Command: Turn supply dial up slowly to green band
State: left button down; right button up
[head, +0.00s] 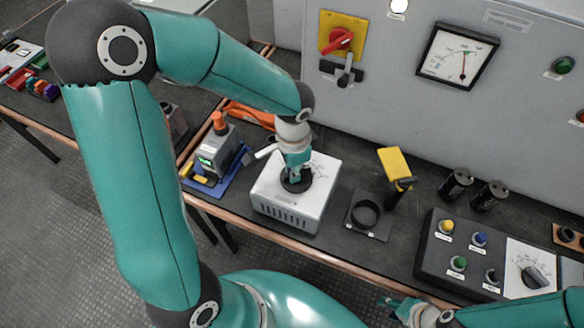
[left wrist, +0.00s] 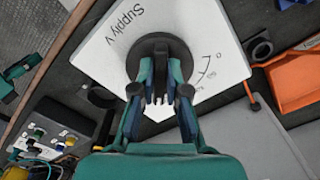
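The supply dial (head: 297,185) is a round black knob on top of the white supply box (head: 285,215). In the left wrist view the dial (left wrist: 163,43) sits by the printed word "Supply" and a curved scale. My left gripper (head: 296,172) points down onto the dial, its two fingers (left wrist: 163,85) drawn in over the knob's middle and shut on it. My right gripper (head: 400,307) is low in the head view, away from the dial.
A red rotary switch on a yellow plate (head: 342,34) is on the grey cabinet. Right of the box are a black ring holder (head: 368,215), a yellow-and-black tool (head: 396,165), black capacitors (head: 473,189) and a button console (head: 480,255). A blue-based device (head: 212,160) stands left.

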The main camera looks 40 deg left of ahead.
pick_arm(q)
jog(key=shift+m, duration=0.7)
jog(key=c, duration=1.2)
grip_release()
notch_tip(320, 180, up, 12)
dwell(0.7)
